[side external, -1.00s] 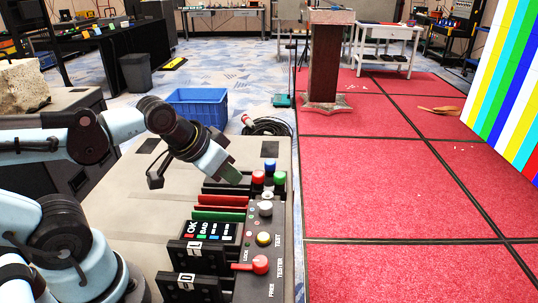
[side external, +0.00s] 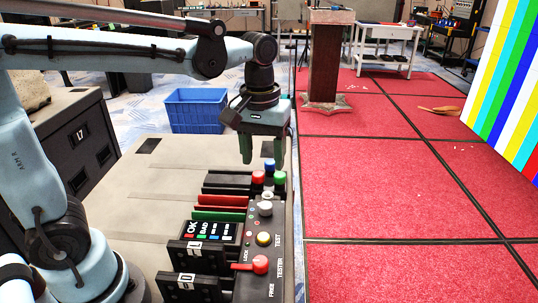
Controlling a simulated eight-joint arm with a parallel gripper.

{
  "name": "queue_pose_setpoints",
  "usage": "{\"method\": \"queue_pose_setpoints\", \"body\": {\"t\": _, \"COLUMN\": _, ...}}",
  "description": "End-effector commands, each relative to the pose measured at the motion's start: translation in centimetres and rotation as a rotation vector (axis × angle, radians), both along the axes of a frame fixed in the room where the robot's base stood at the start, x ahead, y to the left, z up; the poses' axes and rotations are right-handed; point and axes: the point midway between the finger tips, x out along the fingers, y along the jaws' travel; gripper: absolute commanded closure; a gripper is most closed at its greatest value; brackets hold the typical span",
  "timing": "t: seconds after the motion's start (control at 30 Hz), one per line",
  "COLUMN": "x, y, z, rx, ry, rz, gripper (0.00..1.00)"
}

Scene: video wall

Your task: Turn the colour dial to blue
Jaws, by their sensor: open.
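The control panel (side external: 243,278) runs along the right edge of the case top. Red (side external: 258,177), blue (side external: 269,165) and green (side external: 279,178) round caps stand close together at its far end. A grey-white knob (side external: 265,208) sits just nearer than them; I cannot tell whether it is the colour dial, or where any dial points. My gripper (side external: 263,160) points straight down with its two green fingers apart and empty. In the picture its fingertips lie over and beside the blue cap; I cannot tell the height between them.
Red and green bars (side external: 219,208) lie left of the panel, with a small display (side external: 210,231) nearer. A blue crate (side external: 196,110) stands on the floor behind the case.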

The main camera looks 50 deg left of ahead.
Motion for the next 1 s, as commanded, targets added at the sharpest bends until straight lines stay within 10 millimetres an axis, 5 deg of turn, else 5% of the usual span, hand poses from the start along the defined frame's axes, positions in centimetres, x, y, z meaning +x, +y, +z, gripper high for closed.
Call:
{"method": "queue_pose_setpoints", "body": {"t": 0.27, "x": 0.4, "y": -0.3, "z": -0.7, "rx": 0.003, "ry": 0.039, "rz": 0.034, "gripper": 0.41}}
{"method": "queue_pose_setpoints", "body": {"t": 1.0, "x": 0.4, "y": -0.2, "z": -10.6, "rx": 0.002, "ry": 0.036, "rz": 0.033, "gripper": 0.41}}
